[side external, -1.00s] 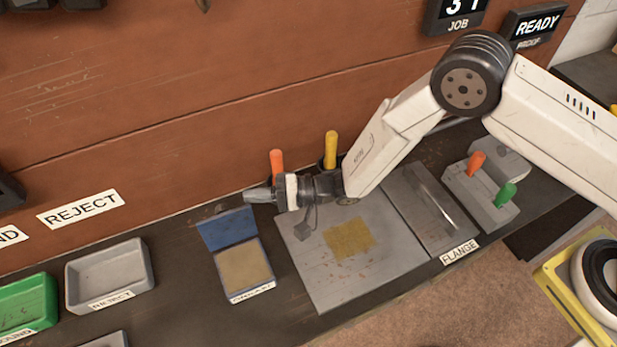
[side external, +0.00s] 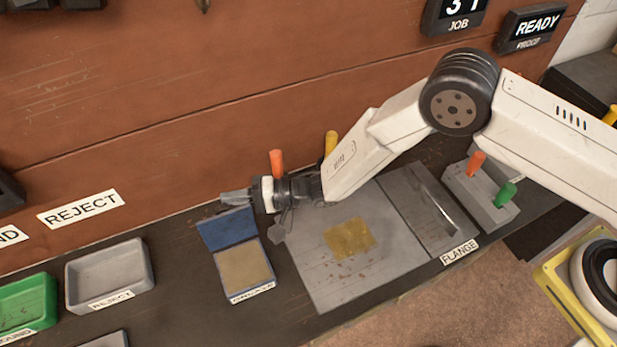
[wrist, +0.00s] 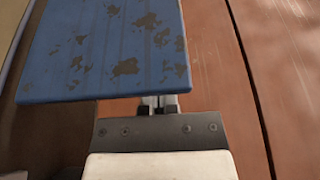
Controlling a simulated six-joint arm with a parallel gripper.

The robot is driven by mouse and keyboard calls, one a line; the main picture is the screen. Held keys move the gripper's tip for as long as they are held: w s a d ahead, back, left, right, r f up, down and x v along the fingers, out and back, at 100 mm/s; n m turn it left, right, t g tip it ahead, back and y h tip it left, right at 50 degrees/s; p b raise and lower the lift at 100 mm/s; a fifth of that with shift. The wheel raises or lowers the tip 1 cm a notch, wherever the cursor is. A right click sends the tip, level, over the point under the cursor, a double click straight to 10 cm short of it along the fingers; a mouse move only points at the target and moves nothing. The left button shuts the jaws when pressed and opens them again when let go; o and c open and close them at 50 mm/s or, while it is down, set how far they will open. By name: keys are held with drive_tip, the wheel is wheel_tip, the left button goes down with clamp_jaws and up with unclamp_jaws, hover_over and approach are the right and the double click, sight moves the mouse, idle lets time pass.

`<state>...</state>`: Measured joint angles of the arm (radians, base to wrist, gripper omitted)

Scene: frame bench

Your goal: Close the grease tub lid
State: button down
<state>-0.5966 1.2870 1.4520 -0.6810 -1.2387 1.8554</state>
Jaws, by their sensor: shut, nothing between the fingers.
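The grease tub (side external: 243,272) is a shallow blue box with tan grease inside, on the dark bench left of the grey plate. Its blue lid (side external: 228,227) is hinged open and leans back at the tub's far side. My gripper (side external: 224,197) is shut and empty, pointing left just behind and above the lid's upper edge. In the wrist view the worn blue lid (wrist: 110,45) fills the upper left, and my fingertips (wrist: 157,102) are partly hidden at its edge. I cannot tell whether they touch it.
A grey plate (side external: 385,270) with a yellowish patch lies right of the tub. Orange (side external: 277,163) and yellow (side external: 330,143) handles stand behind it. A grey reject tray (side external: 108,275) is to the left. The brown wall rises close behind the lid.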

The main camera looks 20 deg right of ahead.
sight(224, 218)
drive_tip(key=shift+s+r, duration=0.2)
drive_tip(key=shift+s, duration=0.3)
drive_tip(key=shift+s+r, duration=0.3)
drive_tip(key=shift+s, duration=0.55)
drive_tip(key=s+n+y, duration=0.1)
drive_tip(key=s+n, duration=0.2)
drive_tip(key=shift+n, duration=0.3)
drive_tip(key=s+n, duration=0.1)
drive_tip(key=s+n+y, duration=0.1)
drive_tip(key=s+n, duration=0.1)
drive_tip(key=n, duration=0.1)
drive_tip(key=shift+f+y, duration=0.3)
drive_tip(key=shift+s+f+n+g, duration=0.15)
drive_tip(key=shift+s+n+g, duration=0.15)
drive_tip(key=shift+s+f, duration=0.6)
drive_tip(key=shift+s, duration=0.3)
drive_tip(key=shift+s+f, duration=1.15)
drive_tip(key=shift+f, duration=0.3)
drive_tip(key=shift+s+f, duration=0.1)
drive_tip(key=shift+f, duration=0.05)
